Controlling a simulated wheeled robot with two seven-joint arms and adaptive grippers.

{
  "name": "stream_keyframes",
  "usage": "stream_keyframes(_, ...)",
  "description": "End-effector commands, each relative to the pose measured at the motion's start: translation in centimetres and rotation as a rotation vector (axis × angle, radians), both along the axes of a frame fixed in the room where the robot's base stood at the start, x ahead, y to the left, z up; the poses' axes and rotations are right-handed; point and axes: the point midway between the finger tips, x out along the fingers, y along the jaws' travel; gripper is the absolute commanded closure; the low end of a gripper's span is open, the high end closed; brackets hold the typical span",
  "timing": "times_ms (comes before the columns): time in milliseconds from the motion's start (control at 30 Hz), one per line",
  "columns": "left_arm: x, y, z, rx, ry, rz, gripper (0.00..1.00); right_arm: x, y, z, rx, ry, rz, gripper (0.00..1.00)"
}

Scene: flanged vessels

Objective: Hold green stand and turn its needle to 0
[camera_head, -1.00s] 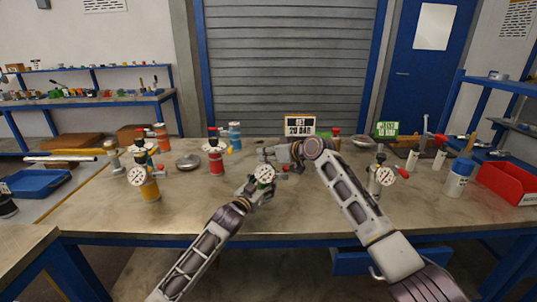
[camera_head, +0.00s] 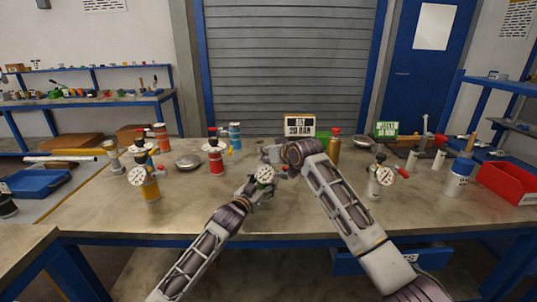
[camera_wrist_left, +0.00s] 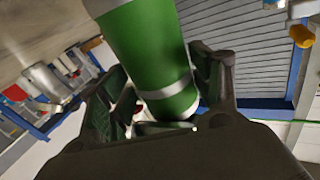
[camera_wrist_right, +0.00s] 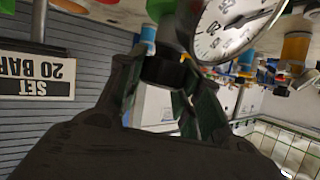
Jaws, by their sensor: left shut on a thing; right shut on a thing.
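The green stand (camera_wrist_left: 150,45) fills the middle of the left wrist view, a green cylinder with pale bands. My left gripper (camera_head: 260,190) is shut on it, with a finger on each side. Its white round gauge (camera_head: 265,173) shows above my left gripper in the head view. In the right wrist view the gauge dial (camera_wrist_right: 232,28) is large, partly cut by the top edge; its dark needle slants up to the right. I cannot read its value surely. My right gripper (camera_wrist_right: 160,105) is shut on a black knob (camera_wrist_right: 163,70) beside the dial.
An orange stand (camera_head: 150,188) and a red stand (camera_head: 215,160) are to the left. A white stand (camera_head: 376,185) is to the right. A "SET 20 BAR" sign (camera_head: 300,125) is behind. A red bin (camera_head: 508,183) is at the right edge. The front of the table is clear.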

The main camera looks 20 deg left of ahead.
Motion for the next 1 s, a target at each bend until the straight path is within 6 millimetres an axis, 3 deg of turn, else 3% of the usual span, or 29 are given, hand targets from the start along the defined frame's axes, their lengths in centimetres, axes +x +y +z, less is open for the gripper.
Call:
stream_keyframes(800, 0.05, 0.01, 0.41, -0.003, -0.006, 0.000, 0.69, -0.16, 0.15, -0.17, -0.004, 0.014, -0.117, 0.89)
stream_keyframes(833, 0.05, 0.01, 0.41, -0.003, -0.006, 0.000, 0.69, -0.17, 0.16, -0.17, -0.004, 0.014, -0.117, 0.64)
stream_keyframes(1000, 0.05, -0.01, 0.38, -0.002, -0.007, -0.001, 0.69, -0.12, 0.11, -0.10, -0.005, 0.012, -0.118, 0.42)
